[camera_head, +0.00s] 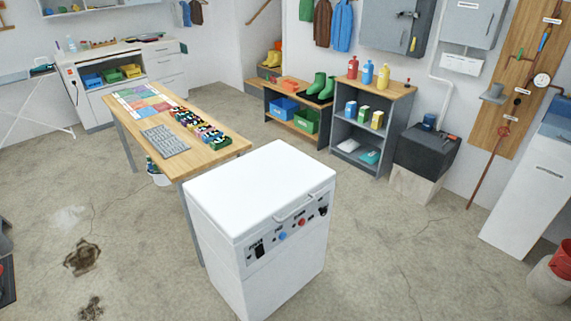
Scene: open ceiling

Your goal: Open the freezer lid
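A white chest freezer (219,269) stands on the concrete floor at the lower middle of the head view. Its flat white lid (258,184) is closed. A pale bar handle (295,207) sits at the lid's front edge. Below it, the front panel (285,236) carries a dark switch, a blue knob, a red knob and a black part at its right end. Neither of my grippers shows in the view, and nothing touches the freezer.
A wooden table (222,155) with a keyboard and colourful items stands just behind the freezer's left side. Shelves (374,84) line the back wall. A white cabinet (530,195) stands at the right.

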